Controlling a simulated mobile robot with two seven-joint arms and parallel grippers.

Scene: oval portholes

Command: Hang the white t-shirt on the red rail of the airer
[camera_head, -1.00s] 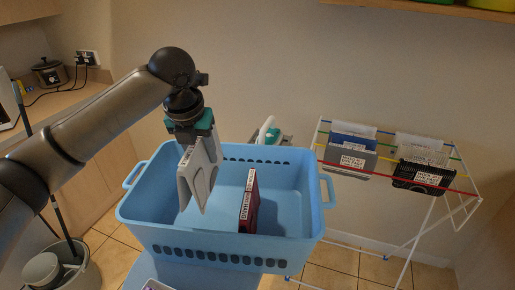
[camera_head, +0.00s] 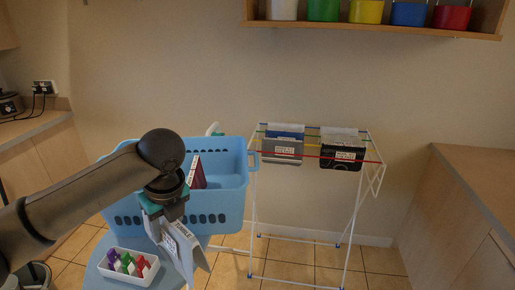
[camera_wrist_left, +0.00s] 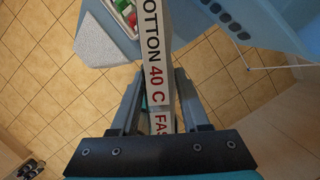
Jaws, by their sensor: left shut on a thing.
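The white t-shirt (camera_head: 187,250), looking light grey-white with a printed label strip, hangs from my left gripper (camera_head: 168,208). The gripper is shut on it in front of the blue basket. In the left wrist view the label strip of the t-shirt (camera_wrist_left: 157,75) reads "COTTON 40 C" and runs between the fingers of the left gripper (camera_wrist_left: 160,100). The airer (camera_head: 253,210) stands to the right, apart from the t-shirt. Its red rail (camera_head: 312,156) is at the front, below the other coloured rails. My right gripper is out of view.
A grey garment (camera_head: 283,151) and a black garment (camera_head: 341,158) hang on the airer. The blue basket (camera_head: 222,200) holds a dark red item (camera_head: 197,172). A white tray of coloured pegs (camera_head: 130,281) is below. A shelf (camera_head: 380,30) with pots overhangs the airer.

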